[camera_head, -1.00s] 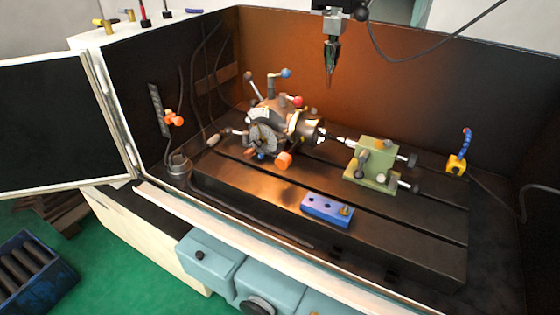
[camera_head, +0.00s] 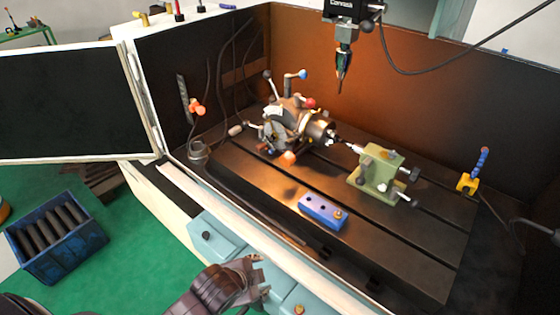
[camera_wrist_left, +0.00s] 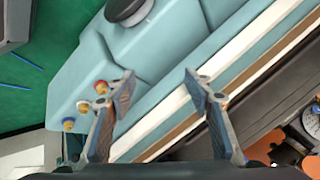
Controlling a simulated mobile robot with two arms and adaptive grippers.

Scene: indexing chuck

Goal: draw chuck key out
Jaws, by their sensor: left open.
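The indexing chuck (camera_head: 318,130) sits on the slotted machine table (camera_head: 400,238) in the head view, with ball-ended handles around its body. I cannot tell for sure which part is the chuck key. A bent handle with a blue end (camera_head: 303,75) stands up behind the chuck, and an orange knob (camera_head: 289,158) shows at its front. My left gripper (camera_head: 262,276) is in front of the enclosure, apart from the chuck. In the left wrist view it (camera_wrist_left: 160,85) is open and empty above the teal front panel (camera_wrist_left: 150,75). My right gripper is not visible.
A blue block with holes (camera_head: 322,211) lies on the table. A green tailstock (camera_head: 378,172) stands right of the chuck, and a spindle (camera_head: 342,65) hangs above. The enclosure's white front edge (camera_head: 235,220) lies between my gripper and the table. An open door (camera_head: 75,100) is at left.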

